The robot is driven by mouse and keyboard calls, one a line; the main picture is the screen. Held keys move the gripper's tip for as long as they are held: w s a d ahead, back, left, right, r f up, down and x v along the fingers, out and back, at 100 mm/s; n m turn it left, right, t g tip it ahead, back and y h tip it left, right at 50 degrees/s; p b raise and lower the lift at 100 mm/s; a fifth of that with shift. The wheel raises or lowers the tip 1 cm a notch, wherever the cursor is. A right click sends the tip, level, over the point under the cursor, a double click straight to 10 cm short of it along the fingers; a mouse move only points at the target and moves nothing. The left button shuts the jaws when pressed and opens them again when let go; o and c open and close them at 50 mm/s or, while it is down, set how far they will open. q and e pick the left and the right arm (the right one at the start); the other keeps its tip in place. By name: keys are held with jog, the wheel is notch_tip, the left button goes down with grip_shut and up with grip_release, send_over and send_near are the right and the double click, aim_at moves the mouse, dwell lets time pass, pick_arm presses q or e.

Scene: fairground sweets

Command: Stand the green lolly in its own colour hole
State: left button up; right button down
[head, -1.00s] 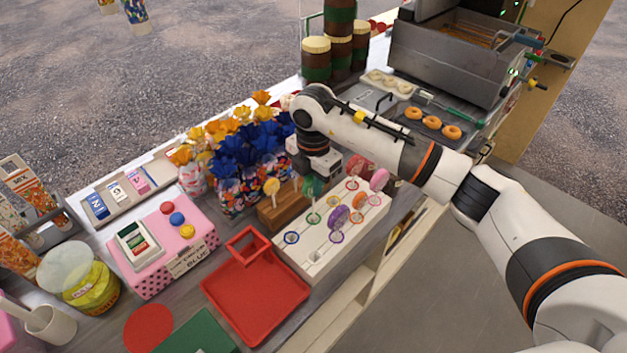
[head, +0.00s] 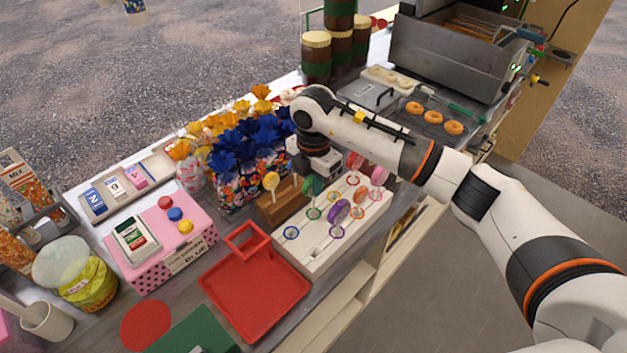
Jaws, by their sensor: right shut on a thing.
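The green lolly (head: 313,186) is upright in the jaws of my right gripper (head: 315,176), which is shut on it. It is above the near-left part of the white lolly stand (head: 304,256). Its stick points down towards the green ring (head: 313,213) on the stand. I cannot tell whether the stick tip is inside that hole. A purple lolly (head: 338,211) and a pink lolly (head: 378,175) stand in the same stand. My left gripper is out of view.
A yellow lolly (head: 271,181) stands in a wooden block (head: 284,204) left of the stand. A red tray (head: 262,305) lies in front. Doughnuts (head: 432,117) lie at the back right.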

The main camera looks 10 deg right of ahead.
jog(key=shift+f+b, duration=0.85)
jog(key=shift+f, duration=0.3)
jog(key=c, duration=0.7)
grip_release()
notch_tip(320, 180, up, 9)
jog(key=p, duration=0.5)
jog(key=shift+r+p, duration=0.1)
jog(key=shift+p, duration=0.3)
